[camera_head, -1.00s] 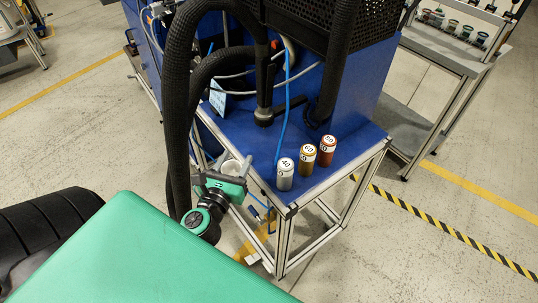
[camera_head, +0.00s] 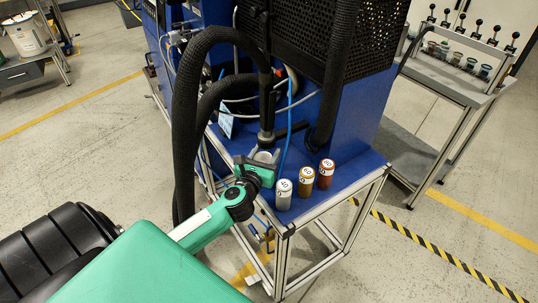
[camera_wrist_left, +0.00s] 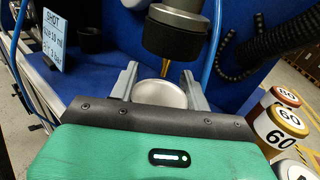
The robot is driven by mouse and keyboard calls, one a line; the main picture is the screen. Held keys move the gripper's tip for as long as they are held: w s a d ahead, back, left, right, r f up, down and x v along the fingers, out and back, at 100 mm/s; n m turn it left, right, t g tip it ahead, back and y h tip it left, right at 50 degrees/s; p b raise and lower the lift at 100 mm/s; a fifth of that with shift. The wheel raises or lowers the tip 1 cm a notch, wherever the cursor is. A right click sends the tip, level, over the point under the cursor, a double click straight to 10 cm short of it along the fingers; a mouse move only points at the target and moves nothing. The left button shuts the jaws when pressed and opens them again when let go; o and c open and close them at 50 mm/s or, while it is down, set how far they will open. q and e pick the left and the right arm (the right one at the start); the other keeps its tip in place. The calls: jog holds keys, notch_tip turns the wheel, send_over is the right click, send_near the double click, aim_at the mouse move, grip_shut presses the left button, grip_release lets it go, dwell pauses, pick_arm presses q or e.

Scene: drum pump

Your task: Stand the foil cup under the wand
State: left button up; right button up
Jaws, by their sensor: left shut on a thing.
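My left gripper (camera_wrist_left: 160,90) is shut on the foil cup (camera_wrist_left: 160,93), a round, pale, shallow cup held between the two grey fingers. In the head view the left gripper (camera_head: 263,160) and the cup (camera_head: 264,155) are above the blue tabletop, just below the wand. The wand (camera_wrist_left: 174,32) is a dark cylinder with a brass tip pointing down at the cup's far part in the wrist view. In the head view the wand (camera_head: 266,118) hangs from a black hose. I cannot tell if the cup touches the tabletop. My right gripper is not in view.
Three numbered cans stand right of the gripper: silver (camera_head: 284,194), gold (camera_head: 306,181) and red (camera_head: 326,174). A blue sign (camera_wrist_left: 53,38) reads "SHOT". Thick black hoses (camera_head: 188,120) hang at the left. A blue line (camera_head: 287,120) hangs beside the wand.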

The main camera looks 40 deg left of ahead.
aim_at(266, 161)
pick_arm(q)
jog(key=shift+x, duration=1.05)
jog(key=shift+w+f, duration=0.1)
jog(key=shift+w, duration=0.1)
notch_tip(266, 161, down, 3)
jog(key=shift+f+b, duration=0.1)
jog(key=shift+b, duration=0.35)
jog(key=shift+f, duration=0.25)
jog(key=o, duration=1)
jog(key=shift+o, duration=0.2)
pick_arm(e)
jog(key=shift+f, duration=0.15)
pick_arm(q)
jog(key=shift+s+r, duration=0.1)
jog(key=shift+r, duration=0.1)
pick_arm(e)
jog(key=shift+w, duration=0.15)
